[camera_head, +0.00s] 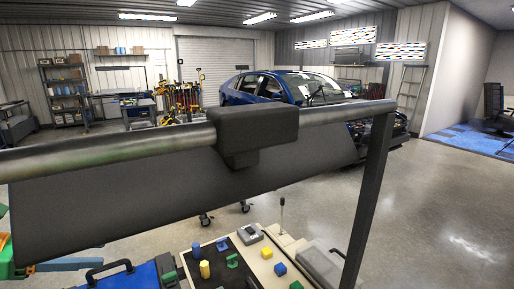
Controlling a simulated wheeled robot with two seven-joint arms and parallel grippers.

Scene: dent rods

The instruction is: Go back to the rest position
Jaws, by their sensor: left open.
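The task line names no object. A thick metal bar (90,153) with a black block (255,125) crosses the view very close to the camera. A dark panel (150,205) hangs below it and a black post (370,200) stands at its right. I cannot pick out the outline of my left gripper for sure among the close parts and the cluttered lower left. Nothing is seen held. My right gripper is not in view.
Below the panel, a work surface holds a yellow cylinder (205,270), small coloured blocks, a grey device (250,234) and a blue case (130,278). A blue car (265,88), a tool rack (180,98) and shelves (62,90) stand behind. The floor (440,210) at right is clear.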

